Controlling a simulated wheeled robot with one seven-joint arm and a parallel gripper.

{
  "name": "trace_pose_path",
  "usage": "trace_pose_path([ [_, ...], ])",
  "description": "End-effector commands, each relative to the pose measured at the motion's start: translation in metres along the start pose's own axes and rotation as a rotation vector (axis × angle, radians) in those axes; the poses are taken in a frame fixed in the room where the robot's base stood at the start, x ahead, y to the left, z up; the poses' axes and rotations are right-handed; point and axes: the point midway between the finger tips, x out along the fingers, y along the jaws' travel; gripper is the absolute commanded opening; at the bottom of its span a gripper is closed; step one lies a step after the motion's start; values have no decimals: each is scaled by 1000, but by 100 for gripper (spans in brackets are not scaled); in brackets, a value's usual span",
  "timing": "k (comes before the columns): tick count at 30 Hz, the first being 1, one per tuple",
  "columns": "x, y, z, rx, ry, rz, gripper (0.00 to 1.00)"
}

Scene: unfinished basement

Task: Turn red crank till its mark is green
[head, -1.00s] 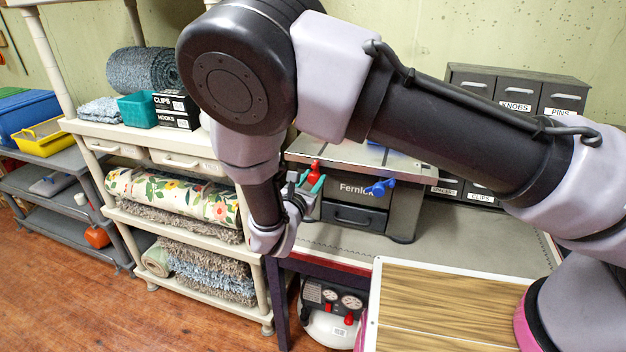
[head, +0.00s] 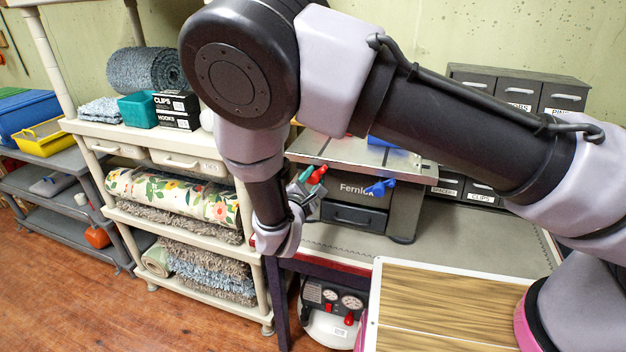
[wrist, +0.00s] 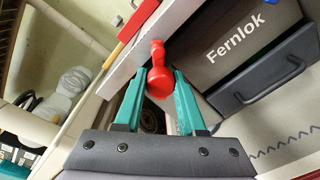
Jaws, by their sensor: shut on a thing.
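The red crank (head: 318,174) is on the left side of the grey Fernlok machine (head: 362,190) in the head view. Its red knob (wrist: 159,82) sits between the teal fingers in the wrist view. My gripper (head: 311,181) is shut on this crank, tilted toward the upper right. A blue handle (head: 380,187) sticks out of the machine's front. I cannot make out the crank's mark or its colour in either view.
A cream shelf (head: 160,135) with rugs and boxes stands close to the left of my gripper. Dark labelled drawers (head: 510,95) are behind the machine. A wood-grain panel (head: 450,305) lies front right. The bench top (head: 470,235) is clear right of the machine.

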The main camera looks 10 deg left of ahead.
Motion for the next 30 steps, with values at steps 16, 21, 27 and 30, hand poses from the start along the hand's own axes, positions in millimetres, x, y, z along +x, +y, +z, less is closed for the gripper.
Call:
trace_pose_path([
  [16, -1, -3, -1, 32, 5, -2, 0],
  [21, -1, -3, -1, 32, 5, -2, 68],
  [27, -1, -1, -1, 34, 4, 0, 68],
  [30, -2, -1, -1, 35, 4, 1, 68],
])
